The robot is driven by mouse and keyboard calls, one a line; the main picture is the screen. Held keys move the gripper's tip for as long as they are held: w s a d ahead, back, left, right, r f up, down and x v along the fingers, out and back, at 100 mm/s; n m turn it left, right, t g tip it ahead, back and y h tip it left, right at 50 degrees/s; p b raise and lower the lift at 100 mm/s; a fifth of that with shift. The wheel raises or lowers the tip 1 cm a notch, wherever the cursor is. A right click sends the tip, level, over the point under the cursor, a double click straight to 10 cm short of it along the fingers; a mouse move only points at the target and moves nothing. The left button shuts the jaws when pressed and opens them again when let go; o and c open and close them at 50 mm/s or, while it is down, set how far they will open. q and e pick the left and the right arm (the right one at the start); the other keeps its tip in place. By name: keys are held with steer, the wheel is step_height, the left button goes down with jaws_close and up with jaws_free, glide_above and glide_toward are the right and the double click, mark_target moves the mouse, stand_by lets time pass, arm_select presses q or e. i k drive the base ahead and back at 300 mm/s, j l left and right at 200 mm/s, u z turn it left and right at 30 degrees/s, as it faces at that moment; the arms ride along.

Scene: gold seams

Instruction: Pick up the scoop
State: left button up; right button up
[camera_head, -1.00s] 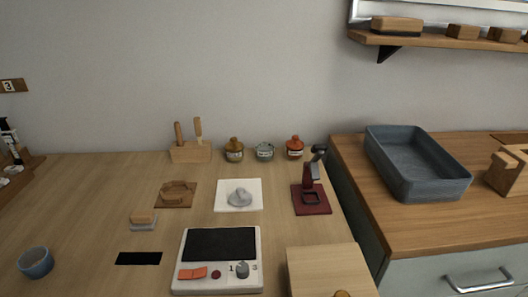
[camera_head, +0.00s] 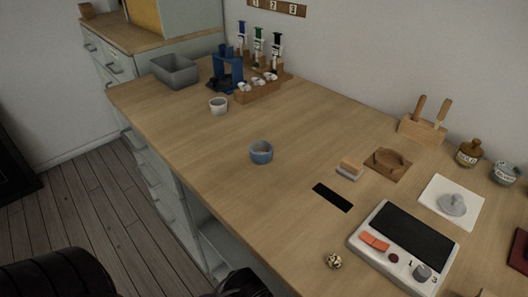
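I cannot clearly make out a scoop in the head view. Two tools with wooden handles (camera_head: 441,111) stand upright in a wooden block (camera_head: 422,130) at the right, near the wall; their lower ends are hidden, so I cannot tell what they are. Neither gripper's fingers show. Dark parts at the bottom left edge look like my own arms.
A blue cup (camera_head: 261,152) and white cup (camera_head: 218,105) stand on the table (camera_head: 200,150). A grey bin (camera_head: 175,70) and blue stand (camera_head: 228,72) are at the far end. A white device (camera_head: 403,250) and small patterned ball (camera_head: 333,261) lie near the front.

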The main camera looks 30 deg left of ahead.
mark_target(421, 101)
steer(key=j, duration=0.65)
steer(key=k+j, duration=0.1)
steer(key=j, duration=0.55)
steer(key=k+j, duration=0.1)
steer(key=j, duration=0.55)
